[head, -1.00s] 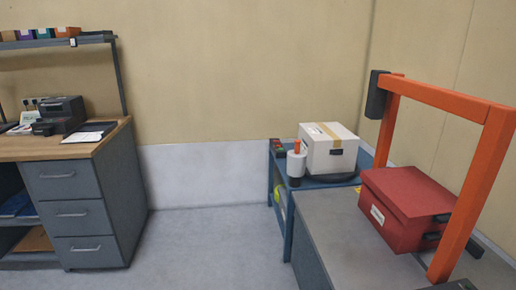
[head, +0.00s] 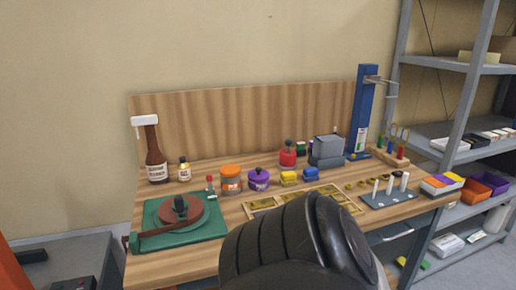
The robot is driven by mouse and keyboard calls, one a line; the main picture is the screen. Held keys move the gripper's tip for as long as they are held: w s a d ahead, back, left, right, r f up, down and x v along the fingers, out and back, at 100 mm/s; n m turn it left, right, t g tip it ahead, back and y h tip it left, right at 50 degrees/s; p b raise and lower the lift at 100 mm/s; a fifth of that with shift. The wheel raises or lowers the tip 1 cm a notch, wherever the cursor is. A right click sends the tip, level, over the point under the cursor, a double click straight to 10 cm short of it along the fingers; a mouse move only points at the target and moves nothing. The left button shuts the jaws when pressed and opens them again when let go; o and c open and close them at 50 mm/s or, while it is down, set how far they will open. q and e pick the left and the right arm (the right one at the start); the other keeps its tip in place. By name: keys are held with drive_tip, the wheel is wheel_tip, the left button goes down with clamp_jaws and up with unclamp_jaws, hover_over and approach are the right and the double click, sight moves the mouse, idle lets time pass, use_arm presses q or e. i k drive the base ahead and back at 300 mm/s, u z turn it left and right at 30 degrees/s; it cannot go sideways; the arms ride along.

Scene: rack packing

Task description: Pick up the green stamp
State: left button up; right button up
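I cannot pick out a green stamp for certain. A small dark green item (head: 301,147) stands at the back of the wooden workbench (head: 160,262), beside a red container with a dark knob (head: 287,154). It is too small and partly hidden to tell what it is. A wooden holder (head: 398,161) at the bench's right back carries small green, blue and red handled items. Neither gripper is in view. A black, rounded part of my own arm rises at the bottom middle and hides part of the bench front.
A green base with a round brown plate (head: 176,224) fills the bench's left. Bottles, jars, a grey box (head: 327,148), a blue post (head: 362,110) and a tray of white pegs (head: 388,196) crowd the top. Grey shelving (head: 462,115) stands right. A grey cabinet (head: 75,262) stands left.

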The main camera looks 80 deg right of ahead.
sight(301, 150)
drive_tip(key=z, duration=2.8)
